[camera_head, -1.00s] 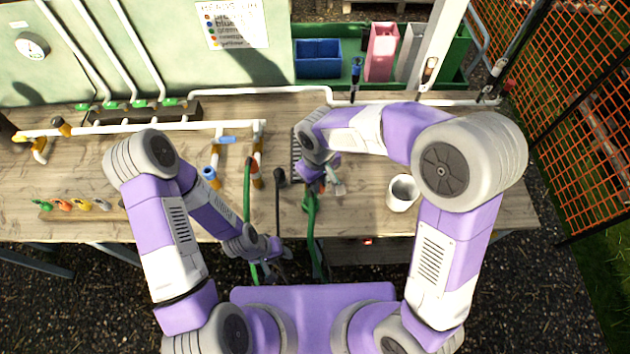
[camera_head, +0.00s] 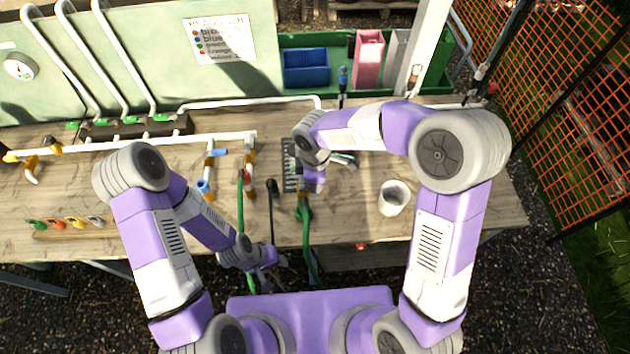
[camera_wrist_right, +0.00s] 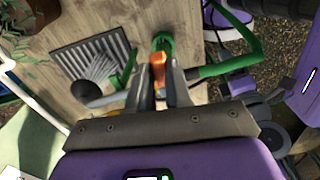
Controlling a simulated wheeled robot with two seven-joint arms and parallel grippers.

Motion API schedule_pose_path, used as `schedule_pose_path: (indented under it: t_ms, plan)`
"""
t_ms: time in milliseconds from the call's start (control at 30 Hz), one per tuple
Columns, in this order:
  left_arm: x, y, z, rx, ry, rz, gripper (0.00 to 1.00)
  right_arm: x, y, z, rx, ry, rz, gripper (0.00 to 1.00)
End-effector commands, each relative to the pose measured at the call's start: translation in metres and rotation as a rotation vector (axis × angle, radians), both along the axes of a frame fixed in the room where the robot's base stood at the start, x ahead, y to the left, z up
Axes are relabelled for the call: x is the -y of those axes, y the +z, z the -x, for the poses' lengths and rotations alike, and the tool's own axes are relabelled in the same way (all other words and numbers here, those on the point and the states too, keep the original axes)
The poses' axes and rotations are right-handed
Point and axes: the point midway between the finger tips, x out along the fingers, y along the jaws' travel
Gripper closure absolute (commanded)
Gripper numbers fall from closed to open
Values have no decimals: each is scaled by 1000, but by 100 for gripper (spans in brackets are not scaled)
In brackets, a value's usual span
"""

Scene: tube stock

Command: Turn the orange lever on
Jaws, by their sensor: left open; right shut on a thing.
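In the right wrist view an orange piece (camera_wrist_right: 158,72), which looks like the orange lever, sits between the fingers of my right gripper (camera_wrist_right: 164,85). It is by a green hose fitting (camera_wrist_right: 162,42). My right gripper is shut on it. In the head view my right gripper (camera_head: 307,188) is at the top end of the green hose (camera_head: 305,220); the fingertips and the orange piece are mostly hidden there. My left gripper (camera_head: 284,262) is open and low, by the table's front edge, away from the orange piece. Whether the lever is on or off cannot be told.
A grey slatted mat (camera_wrist_right: 75,60) with a brush (camera_wrist_right: 97,70) lies beside the right gripper. A white cup (camera_head: 394,197) stands to the right. White pipes (camera_head: 190,142) with valves run across the left. Coloured handles (camera_head: 66,223) lie front left.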

Motion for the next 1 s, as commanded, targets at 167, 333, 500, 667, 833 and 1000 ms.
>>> schedule_pose_path:
  t_ms: [167,333,500,667,833,1000]
  plan:
    - [0,3,0,0,0,0,57,0,1,-3,2,64,0,100]
    - [0,4,0,0,0,0,57,0,1,-4,2,95,-1,100]
    - [0,4,0,0,0,0,57,0,1,-4,2,104,-1,100]
    - [0,4,0,0,0,0,57,0,1,-4,2,104,0,100]
    - [0,4,0,0,0,0,57,0,1,-4,2,103,0,74]
    - [0,4,0,0,0,0,57,0,1,-4,1,103,0,55]
